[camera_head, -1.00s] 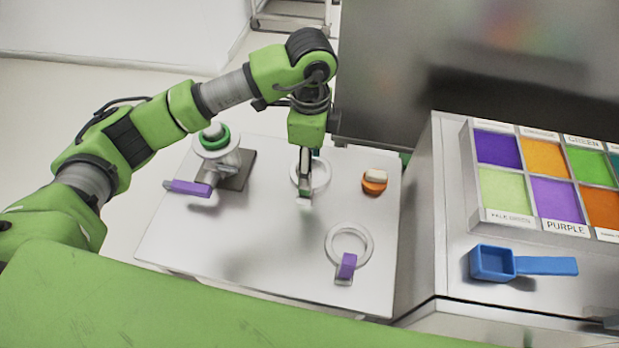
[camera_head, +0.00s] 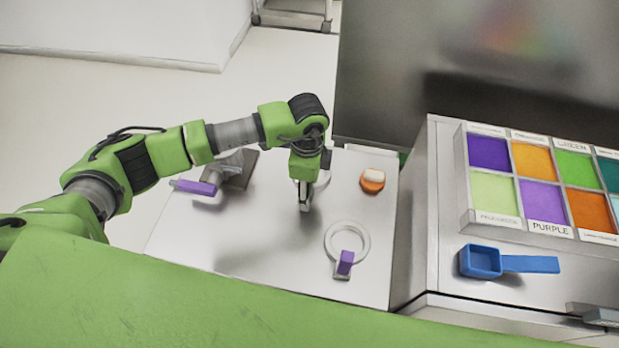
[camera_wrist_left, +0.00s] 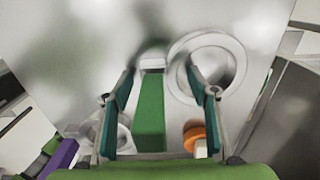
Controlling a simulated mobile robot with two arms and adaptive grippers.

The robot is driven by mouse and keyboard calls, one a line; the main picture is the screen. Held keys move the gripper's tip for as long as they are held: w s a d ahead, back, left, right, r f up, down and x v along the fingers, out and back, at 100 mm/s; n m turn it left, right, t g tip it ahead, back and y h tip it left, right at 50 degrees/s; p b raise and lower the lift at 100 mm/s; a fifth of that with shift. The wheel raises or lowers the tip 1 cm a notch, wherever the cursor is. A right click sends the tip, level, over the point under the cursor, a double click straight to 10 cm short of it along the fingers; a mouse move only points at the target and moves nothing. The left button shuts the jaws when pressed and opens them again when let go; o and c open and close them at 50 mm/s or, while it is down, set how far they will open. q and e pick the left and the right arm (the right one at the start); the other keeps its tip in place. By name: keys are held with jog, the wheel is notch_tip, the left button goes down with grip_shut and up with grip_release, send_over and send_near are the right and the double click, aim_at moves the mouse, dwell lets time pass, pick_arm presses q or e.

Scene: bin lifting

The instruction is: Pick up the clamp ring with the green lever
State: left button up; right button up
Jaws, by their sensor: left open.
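The clamp ring's green lever (camera_wrist_left: 150,112) shows in the left wrist view as a green bar between my two fingers, with a pale block at its far end. A pale ring (camera_wrist_left: 178,78) lies beside it, partly behind the right-hand finger. In the head view the ring (camera_head: 323,181) shows partly behind my left gripper (camera_head: 304,204), and the lever is hidden. My left gripper, also in the left wrist view (camera_wrist_left: 162,82), is open. Its fingers stand on either side of the lever with gaps visible. My right gripper is not in view.
A ring with a purple lever (camera_head: 345,262) lies in front on the white tabletop (camera_head: 270,250). An orange-and-white piece (camera_head: 372,181) is to the right, a stand with a purple handle (camera_head: 195,188) to the left. A blue scoop (camera_head: 480,261) and coloured bins (camera_head: 540,225) are on the right counter.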

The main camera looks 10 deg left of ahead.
pick_arm(q)
grip_shut()
jog(key=shift+r, duration=0.2)
